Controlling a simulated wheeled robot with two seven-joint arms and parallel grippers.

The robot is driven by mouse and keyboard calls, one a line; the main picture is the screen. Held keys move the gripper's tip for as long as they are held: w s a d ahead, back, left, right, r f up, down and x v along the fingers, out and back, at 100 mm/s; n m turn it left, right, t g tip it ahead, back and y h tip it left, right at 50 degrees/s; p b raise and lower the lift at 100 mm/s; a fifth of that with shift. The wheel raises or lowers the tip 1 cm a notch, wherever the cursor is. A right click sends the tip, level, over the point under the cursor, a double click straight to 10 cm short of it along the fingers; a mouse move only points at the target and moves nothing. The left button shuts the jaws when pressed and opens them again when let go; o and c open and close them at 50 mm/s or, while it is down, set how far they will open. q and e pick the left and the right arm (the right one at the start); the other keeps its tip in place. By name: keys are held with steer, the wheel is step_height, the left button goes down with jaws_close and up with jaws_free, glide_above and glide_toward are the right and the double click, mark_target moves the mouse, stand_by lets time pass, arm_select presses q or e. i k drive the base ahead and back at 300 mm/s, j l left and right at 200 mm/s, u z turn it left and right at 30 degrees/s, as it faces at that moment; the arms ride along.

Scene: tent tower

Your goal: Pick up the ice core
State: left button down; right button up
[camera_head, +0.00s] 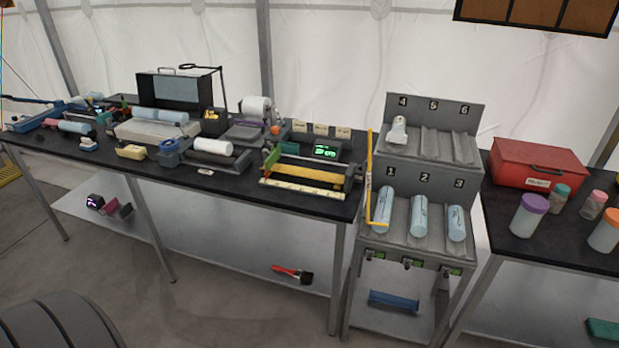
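Three pale blue ice cores lie in the lower tier of the grey numbered rack (405,184), in slot 1 (383,207), slot 2 (419,216) and slot 3 (456,223). A shorter whitish piece (398,130) lies in slot 4 of the upper tier. Slots 5 and 6 look empty. More pale blue cylinders lie on the left table, one on a pale device (158,115) and one farther left (75,127). Which core is meant, I cannot tell. Neither of my grippers is in view.
A yellow folding ruler (369,185) stands at the rack's left edge. The black left table (300,200) is crowded with instruments. A red case (537,165) and several lidded jars, one purple-lidded (529,215), stand on the right table.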

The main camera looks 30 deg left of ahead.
mark_target(419, 226)
steer(key=i+l+u, duration=0.15)
steer(key=u, duration=0.3)
steer(key=i+l+u, duration=0.1)
steer(key=l+u, duration=0.35)
steer(key=i+l+u, duration=0.1)
steer(key=u, duration=0.35)
steer(key=k+l, duration=0.05)
steer(key=l, duration=0.05)
